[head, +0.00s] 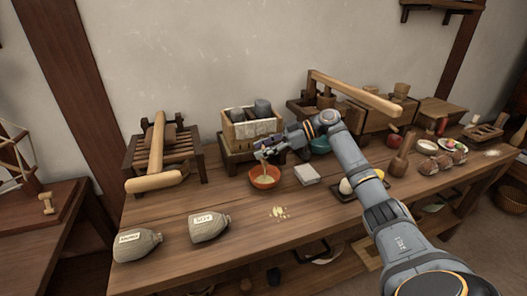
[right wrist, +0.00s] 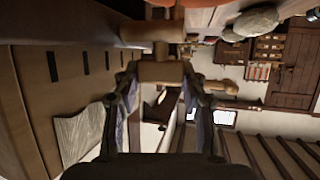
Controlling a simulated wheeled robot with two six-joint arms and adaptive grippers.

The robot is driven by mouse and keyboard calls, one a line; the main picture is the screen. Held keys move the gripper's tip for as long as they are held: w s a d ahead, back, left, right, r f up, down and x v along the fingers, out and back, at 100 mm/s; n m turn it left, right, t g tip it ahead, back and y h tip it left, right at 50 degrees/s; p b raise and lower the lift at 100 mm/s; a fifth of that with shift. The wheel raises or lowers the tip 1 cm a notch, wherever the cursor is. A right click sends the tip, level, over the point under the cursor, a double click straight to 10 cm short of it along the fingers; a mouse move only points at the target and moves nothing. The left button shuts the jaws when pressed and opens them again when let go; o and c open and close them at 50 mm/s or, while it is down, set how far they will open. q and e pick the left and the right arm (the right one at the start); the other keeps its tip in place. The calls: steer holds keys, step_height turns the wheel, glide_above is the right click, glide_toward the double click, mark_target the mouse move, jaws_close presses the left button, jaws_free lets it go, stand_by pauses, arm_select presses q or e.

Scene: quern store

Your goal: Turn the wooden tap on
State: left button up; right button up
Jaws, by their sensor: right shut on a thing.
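A wooden box-like vessel (head: 240,131) with grey cylinders on top stands on a dark wooden stand (head: 231,160) at the back middle of the table. My right gripper (head: 265,151) is at its front, just above an orange bowl (head: 265,184) that has something pale in it. In the right wrist view the gripper (right wrist: 160,80) is shut on a light wooden piece, the tap (right wrist: 160,71), which lies between its fingertips. In the head view the gripper hides the tap, so its turn angle cannot be told. My left gripper is not in view.
Two labelled grey jars (head: 209,227) (head: 137,244) lie at the table's front left. A white square block (head: 307,174) and a dark tray (head: 345,196) with pale round items are right of the bowl. Yellowish crumbs (head: 279,212) lie in front of the bowl. A wooden rack (head: 160,150) stands left.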

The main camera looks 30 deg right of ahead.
mark_target(263, 148)
steer(key=shift+n+g+y+b, duration=0.35)
steer(key=shift+n+g+y, duration=0.15)
steer(key=shift+n+g, duration=0.55)
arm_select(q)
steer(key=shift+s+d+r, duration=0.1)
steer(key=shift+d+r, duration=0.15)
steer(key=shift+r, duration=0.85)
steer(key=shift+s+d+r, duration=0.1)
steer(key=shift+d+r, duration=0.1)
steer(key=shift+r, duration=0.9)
arm_select(e)
steer(key=shift+f+n+g, duration=0.1)
steer(key=shift+n+g, duration=0.45)
steer(key=shift+g, duration=0.3)
steer(key=o, duration=1.2)
steer(key=shift+y, duration=0.3)
step_height(263, 148, up, 10)
steer(key=shift+r, duration=0.1)
